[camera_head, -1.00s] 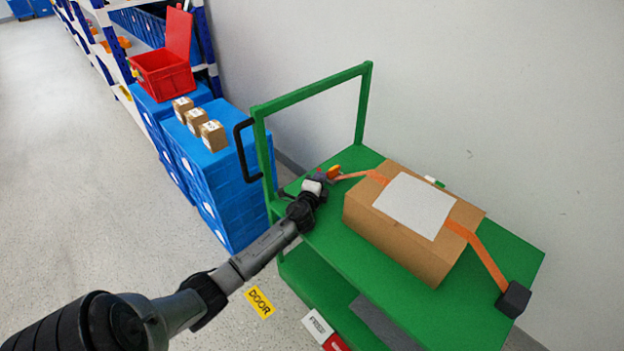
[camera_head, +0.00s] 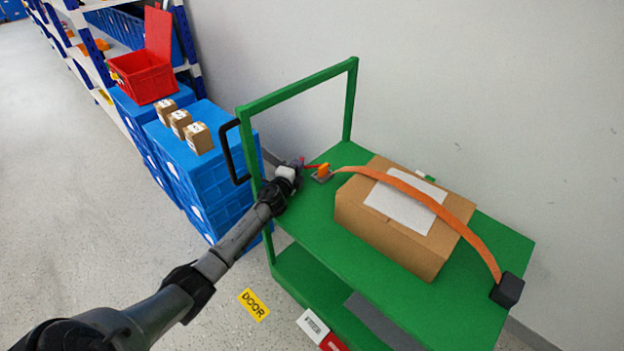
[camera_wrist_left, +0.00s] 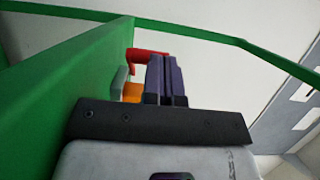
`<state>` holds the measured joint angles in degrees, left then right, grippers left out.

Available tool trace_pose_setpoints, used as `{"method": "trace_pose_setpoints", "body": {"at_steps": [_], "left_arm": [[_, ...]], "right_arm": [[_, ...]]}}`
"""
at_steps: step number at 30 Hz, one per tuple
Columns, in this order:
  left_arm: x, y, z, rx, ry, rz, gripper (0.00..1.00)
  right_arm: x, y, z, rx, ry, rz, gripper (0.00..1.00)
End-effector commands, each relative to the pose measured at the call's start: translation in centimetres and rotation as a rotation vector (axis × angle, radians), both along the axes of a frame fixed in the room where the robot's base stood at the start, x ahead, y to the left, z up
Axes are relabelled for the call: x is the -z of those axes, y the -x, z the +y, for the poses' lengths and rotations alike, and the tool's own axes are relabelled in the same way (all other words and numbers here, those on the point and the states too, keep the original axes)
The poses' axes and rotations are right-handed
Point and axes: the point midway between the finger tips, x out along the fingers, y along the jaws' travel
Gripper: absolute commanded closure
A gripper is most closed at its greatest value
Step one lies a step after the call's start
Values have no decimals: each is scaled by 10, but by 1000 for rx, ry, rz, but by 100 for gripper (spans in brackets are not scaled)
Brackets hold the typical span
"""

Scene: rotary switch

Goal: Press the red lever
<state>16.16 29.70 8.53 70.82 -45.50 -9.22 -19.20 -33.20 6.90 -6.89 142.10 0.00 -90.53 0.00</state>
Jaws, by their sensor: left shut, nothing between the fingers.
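The red lever (camera_head: 313,166) is a small thin bar beside an orange block (camera_head: 323,170) on the back left part of the green cart's (camera_head: 310,215) top. My left gripper (camera_head: 299,162) is at the lever's left end, near the cart's left post. In the left wrist view the red lever (camera_wrist_left: 147,54) shows behind the gripper's two fingers (camera_wrist_left: 165,75), which are together with nothing between them. The fingers hide part of the lever, so I cannot tell if they touch it. The orange block also shows there (camera_wrist_left: 132,92). My right gripper is not in view.
A cardboard box (camera_head: 400,245) sits on the cart under an orange strap (camera_head: 440,207) that ends at a black block (camera_head: 507,290). The cart's green handle frame (camera_head: 300,88) rises beside my left arm. Blue crates (camera_head: 200,190) with small boxes stand to the left.

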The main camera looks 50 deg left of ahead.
Motion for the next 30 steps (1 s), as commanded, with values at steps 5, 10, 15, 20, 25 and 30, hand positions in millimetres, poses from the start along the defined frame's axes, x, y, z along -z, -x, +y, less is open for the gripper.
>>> {"method": "trace_pose_setpoints", "body": {"at_steps": [5, 10, 15, 20, 25, 30], "left_arm": [[0, -1, 2, 0, 0, -1, 100], [0, -1, 3, 0, -1, 0, 100], [0, -1, 2, 0, -1, 0, 100], [-3, -1, 2, 0, -1, 0, 100], [-20, -1, 3, 1, -4, -1, 100], [-53, -1, 3, 1, -4, -1, 100]], "right_arm": [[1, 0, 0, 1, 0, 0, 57], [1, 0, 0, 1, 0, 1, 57], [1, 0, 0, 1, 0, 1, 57], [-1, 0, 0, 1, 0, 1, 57], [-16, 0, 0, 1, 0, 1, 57], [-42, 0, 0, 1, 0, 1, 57]]}}
